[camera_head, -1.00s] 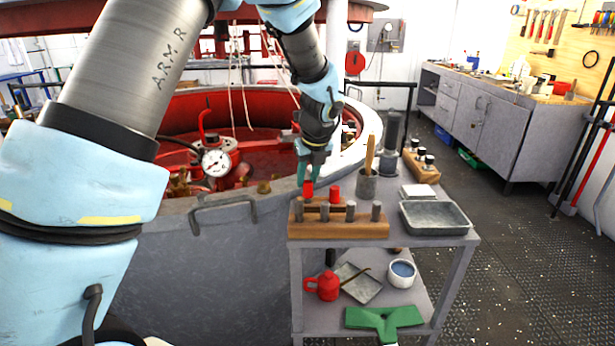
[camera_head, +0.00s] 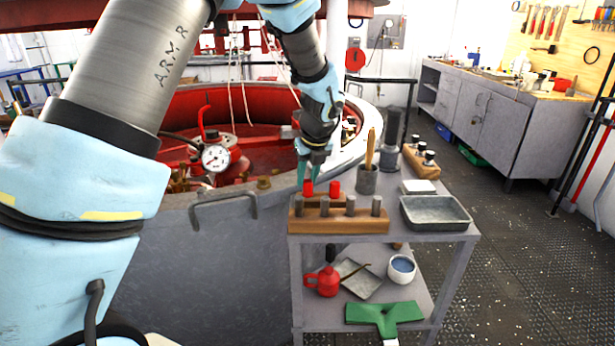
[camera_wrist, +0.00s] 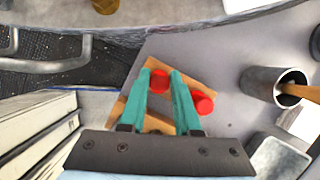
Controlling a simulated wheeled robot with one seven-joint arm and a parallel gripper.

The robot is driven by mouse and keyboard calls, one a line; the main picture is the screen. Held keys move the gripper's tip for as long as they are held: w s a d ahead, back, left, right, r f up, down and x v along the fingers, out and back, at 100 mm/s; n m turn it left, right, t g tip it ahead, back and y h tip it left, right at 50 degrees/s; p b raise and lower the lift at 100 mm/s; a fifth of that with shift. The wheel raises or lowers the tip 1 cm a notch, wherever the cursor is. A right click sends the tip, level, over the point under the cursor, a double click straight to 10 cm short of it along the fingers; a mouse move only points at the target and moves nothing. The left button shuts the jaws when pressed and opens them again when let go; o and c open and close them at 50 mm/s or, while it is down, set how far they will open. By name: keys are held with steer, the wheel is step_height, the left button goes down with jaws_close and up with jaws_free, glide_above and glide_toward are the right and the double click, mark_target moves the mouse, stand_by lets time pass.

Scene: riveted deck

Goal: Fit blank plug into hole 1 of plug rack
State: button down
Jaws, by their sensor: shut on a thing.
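My gripper (camera_head: 309,181) is shut on a red plug (camera_head: 308,189), the left one of two. In the wrist view the teal fingers of my gripper (camera_wrist: 160,74) stand either side of this red plug (camera_wrist: 159,80). The plug is upright over the back wooden block (camera_wrist: 196,73); how deep it sits in a hole is hidden. A second red plug (camera_head: 335,188) stands to its right at about the same height. In front, a wooden rack (camera_head: 338,228) holds several grey pegs. Hole numbers cannot be read.
The grey cart top also holds a metal tray (camera_head: 436,213), a pot with a wooden handle (camera_head: 367,180), a dark cylinder (camera_head: 391,140) and a block with black knobs (camera_head: 421,163). A large tank with a grey rim handle (camera_head: 222,205) stands close on the left.

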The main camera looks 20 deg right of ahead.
steer(key=shift+f, duration=0.2)
steer(key=c, duration=0.5)
jaws_free()
steer(key=shift+c, duration=0.2)
steer(key=b+v, duration=0.1)
steer(key=v, duration=0.9)
steer(key=shift+s+r, duration=0.2)
steer(key=shift+r, duration=0.15)
